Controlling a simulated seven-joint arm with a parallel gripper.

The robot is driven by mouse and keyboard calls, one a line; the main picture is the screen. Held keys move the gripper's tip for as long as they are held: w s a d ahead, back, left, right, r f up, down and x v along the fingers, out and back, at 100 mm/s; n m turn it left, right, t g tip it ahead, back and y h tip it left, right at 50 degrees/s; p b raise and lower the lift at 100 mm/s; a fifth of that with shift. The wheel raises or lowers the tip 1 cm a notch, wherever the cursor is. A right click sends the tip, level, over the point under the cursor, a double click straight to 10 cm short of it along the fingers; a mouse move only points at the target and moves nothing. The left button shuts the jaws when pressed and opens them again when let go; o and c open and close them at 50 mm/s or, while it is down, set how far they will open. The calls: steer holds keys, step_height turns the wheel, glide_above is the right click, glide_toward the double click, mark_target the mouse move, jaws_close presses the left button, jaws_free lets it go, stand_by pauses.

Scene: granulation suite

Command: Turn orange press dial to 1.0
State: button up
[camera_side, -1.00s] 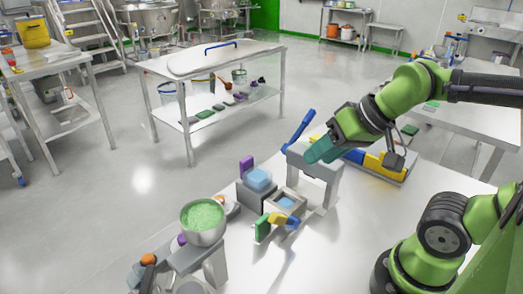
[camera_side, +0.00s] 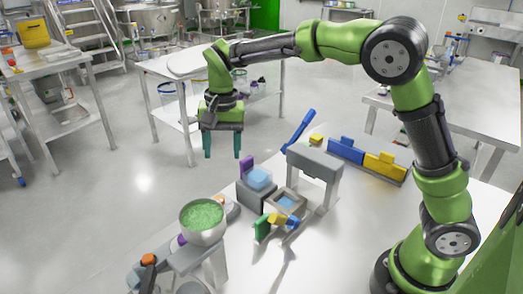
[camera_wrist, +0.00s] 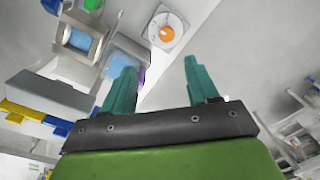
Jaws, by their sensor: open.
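The orange dial (camera_wrist: 166,33) sits on a white square plate with markings around it, at the top of the wrist view. The marking it points to is too small to read. In the side view a bit of orange (camera_side: 221,199) shows behind the bowl of green granules, which hides most of it. My gripper (camera_side: 222,155) points down, open and empty, high above the far side of the bench. In the wrist view its teal fingers (camera_wrist: 160,66) are spread apart, with the dial beyond them. The grey press (camera_side: 315,162) with a blue lever stands to the right.
The metal bowl of green granules (camera_side: 203,218) stands on a grey stand at the front left. A light blue block (camera_side: 258,178), a purple piece (camera_side: 246,166) and a grey tray (camera_side: 286,203) lie left of the press. Blue and yellow blocks (camera_side: 365,160) lie behind it.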

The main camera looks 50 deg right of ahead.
mark_target(219, 198)
steer(key=f+m, duration=0.1)
steer(key=f, duration=0.4)
steer(key=w+f+m, duration=0.1)
steer(key=f, duration=0.4)
steer(key=w+a+f+m, duration=0.1)
steer(key=f, duration=0.4)
steer(key=shift+m, duration=0.3)
steer(key=shift+c, duration=0.2)
steer(key=c, duration=1)
